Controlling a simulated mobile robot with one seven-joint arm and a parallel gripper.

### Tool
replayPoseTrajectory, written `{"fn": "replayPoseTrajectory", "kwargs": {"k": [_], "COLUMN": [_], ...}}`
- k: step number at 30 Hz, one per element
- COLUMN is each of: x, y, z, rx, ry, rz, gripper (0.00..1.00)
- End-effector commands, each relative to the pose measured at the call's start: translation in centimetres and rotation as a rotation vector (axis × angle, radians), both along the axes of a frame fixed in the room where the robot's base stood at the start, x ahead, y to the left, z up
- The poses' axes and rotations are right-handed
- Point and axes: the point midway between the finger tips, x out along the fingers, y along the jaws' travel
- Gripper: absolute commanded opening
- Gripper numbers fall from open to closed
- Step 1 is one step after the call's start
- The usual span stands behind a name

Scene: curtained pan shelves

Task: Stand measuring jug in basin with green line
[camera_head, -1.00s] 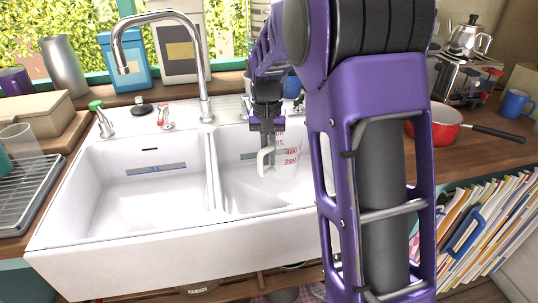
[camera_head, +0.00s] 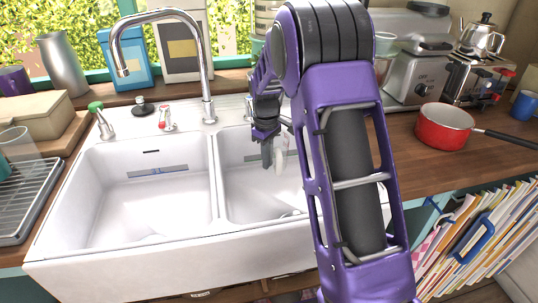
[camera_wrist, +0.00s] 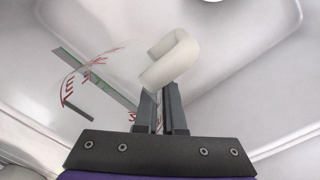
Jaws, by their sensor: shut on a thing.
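The clear measuring jug has red markings and a white handle (camera_wrist: 172,58). My gripper (camera_wrist: 160,100) is shut on the handle, with the jug body (camera_wrist: 85,85) to the left in the wrist view. In the head view my gripper (camera_head: 267,152) and the handle (camera_head: 281,155) are over the right basin (camera_head: 240,190); my arm hides most of the jug. A green line (camera_wrist: 80,65) shows on the basin wall in the wrist view, partly behind the jug. The left basin (camera_head: 150,205) is empty and has a bluish-grey strip. Contact between jug and basin floor cannot be told.
A divider (camera_head: 215,185) separates the basins. A tall chrome tap (camera_head: 207,80) stands behind it. A red saucepan (camera_head: 440,130) is on the right counter, and a drying rack (camera_head: 25,195) is at the left.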

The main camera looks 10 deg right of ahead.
Motion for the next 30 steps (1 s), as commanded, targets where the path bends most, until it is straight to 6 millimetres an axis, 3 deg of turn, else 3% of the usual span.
{"fn": "replayPoseTrajectory", "kwargs": {"k": [18, 30], "x": [0.4, 0.3], "y": [0.0, -0.1], "z": [-0.4, -4.0], "rx": [0.0, -0.001], "ry": [-0.003, 0.0], "rz": [0.069, 0.067], "gripper": [0.0, 0.0]}}
